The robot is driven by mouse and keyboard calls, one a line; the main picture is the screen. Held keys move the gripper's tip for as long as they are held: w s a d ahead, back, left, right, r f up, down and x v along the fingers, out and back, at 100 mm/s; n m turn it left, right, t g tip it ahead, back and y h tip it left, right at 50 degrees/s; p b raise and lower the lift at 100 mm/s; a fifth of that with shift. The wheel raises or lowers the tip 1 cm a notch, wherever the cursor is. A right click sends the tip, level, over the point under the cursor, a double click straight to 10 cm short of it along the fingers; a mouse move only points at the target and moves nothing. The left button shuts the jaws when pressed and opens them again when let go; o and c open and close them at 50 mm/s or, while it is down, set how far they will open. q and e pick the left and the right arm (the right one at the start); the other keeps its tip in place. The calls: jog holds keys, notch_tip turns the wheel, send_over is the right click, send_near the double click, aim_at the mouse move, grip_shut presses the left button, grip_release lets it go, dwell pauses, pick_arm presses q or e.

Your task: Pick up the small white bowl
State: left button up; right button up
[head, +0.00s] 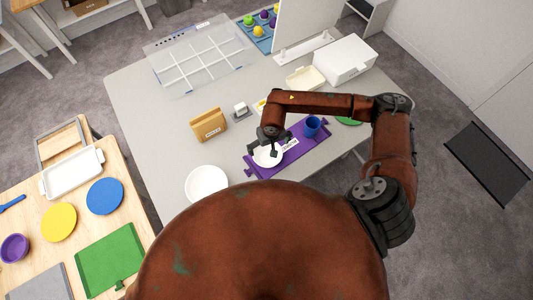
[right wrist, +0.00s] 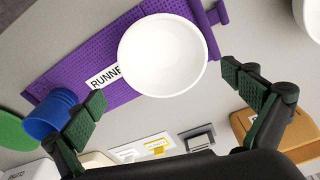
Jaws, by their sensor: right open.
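The small white bowl (head: 267,156) sits on the purple runner (head: 297,152) on the grey table. In the right wrist view the bowl (right wrist: 162,55) is upright and empty. My right gripper (head: 268,143) is over the bowl in the head view and hides part of it. In the right wrist view its two green-padded fingers (right wrist: 172,98) are spread wide, with nothing between the pads, and the bowl lies just beyond the fingertips. I cannot tell whether either finger touches it. My left gripper is not in view.
A blue cup (head: 312,126) stands on the runner right of the bowl. A larger white bowl (head: 206,184) is at the table's near left. A tan box (head: 208,125) and a small grey-white object (head: 241,111) stand behind the gripper. Bare table lies left of the runner.

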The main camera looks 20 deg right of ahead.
jog(key=p, duration=0.3)
send_over(267, 156)
jog(key=f, duration=0.6)
jog(key=shift+s+a+f, duration=0.1)
jog(key=shift+s, duration=0.3)
jog(key=shift+w+f, duration=0.1)
jog(key=shift+f, duration=0.45)
jog(key=shift+c, duration=0.6)
jog(key=c, duration=0.8)
